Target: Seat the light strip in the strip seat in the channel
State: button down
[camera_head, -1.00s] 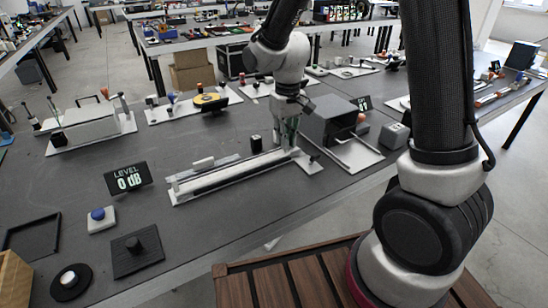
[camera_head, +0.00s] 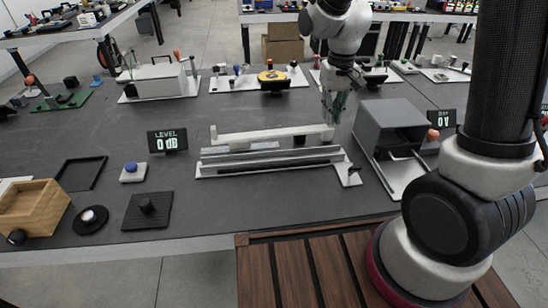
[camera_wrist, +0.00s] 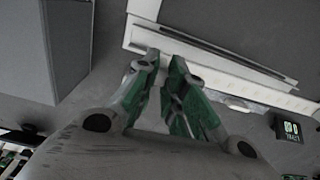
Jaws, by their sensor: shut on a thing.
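The light strip is a long pale bar (camera_head: 265,136) in the head view, behind and apparently above the channel, running roughly along it. My gripper (camera_head: 334,112) is shut on its right end. The channel (camera_head: 262,168) is a long pale base with rails and a dark lengthwise groove, and no pale bar shows in it. In the wrist view my gripper's green-padded fingers (camera_wrist: 167,62) are close together beside the channel's end plate (camera_wrist: 143,9). The strip is hard to tell from the rails there, and its grasped part is hidden.
A grey box-shaped fixture (camera_head: 388,125) stands close right of the gripper. A LEVEL display (camera_head: 167,141) reading 0 dB stands to the left. The bench in front of the channel is clear.

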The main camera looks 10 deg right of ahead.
notch_tip(320, 180, down, 10)
jog(key=shift+f, duration=0.1)
dwell(0.4)
jog(key=c, duration=1.5)
grip_release()
jog(key=shift+w, duration=0.1)
